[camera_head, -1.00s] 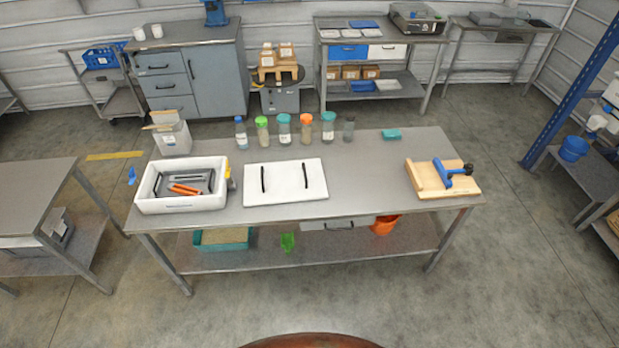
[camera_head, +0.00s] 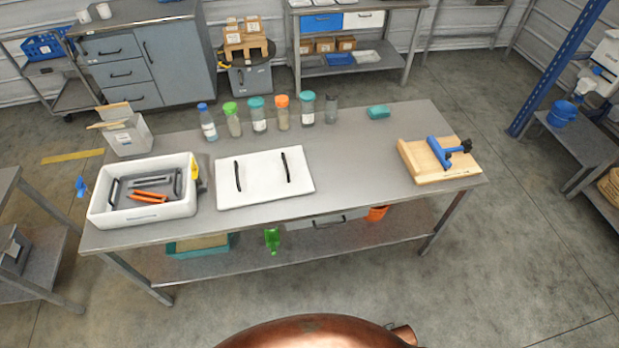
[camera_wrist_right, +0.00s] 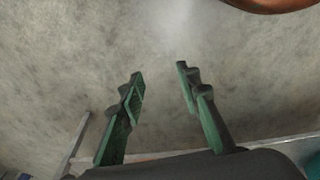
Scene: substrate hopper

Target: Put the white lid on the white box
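The white box (camera_head: 143,218) stands open at the left end of the steel table, with grey and orange tools inside. The white lid (camera_head: 264,190) lies flat on the table just right of the box, apart from it, with two dark handles on top. In the right wrist view my right gripper (camera_wrist_right: 160,82) is open and empty, its green fingers spread above bare floor. My left gripper shows in neither current view.
Several bottles with coloured caps (camera_head: 258,114) stand behind the lid. A wooden board with a blue tool (camera_head: 446,152) lies at the table's right end. A grey bin (camera_head: 127,133) stands behind the box. The table's (camera_head: 355,162) middle right is clear.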

